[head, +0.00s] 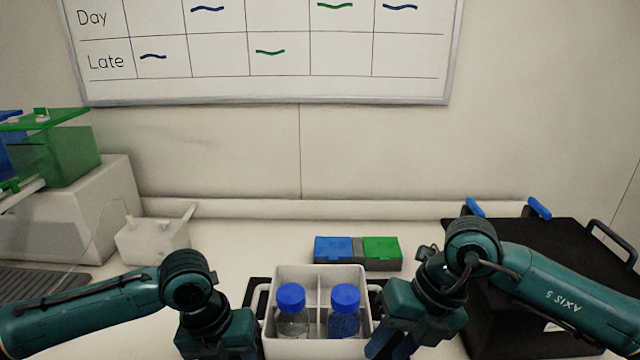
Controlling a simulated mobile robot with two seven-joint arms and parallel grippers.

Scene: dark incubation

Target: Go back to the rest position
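My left gripper (222,345) hangs at the bottom of the head view, just left of a white divided crate. Its fingertips are cut off by the lower edge, so its opening is hidden. My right gripper (388,345) is just right of the crate, pointing down, with blue fingers partly showing. I cannot tell how far it is open.
A blue and green block (357,250) lies behind the crate. A black box (522,240) with blue clips stands at right. A small white container (152,240) and a white unit with green and blue parts (70,200) stand at left. A whiteboard (265,68) hangs behind.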

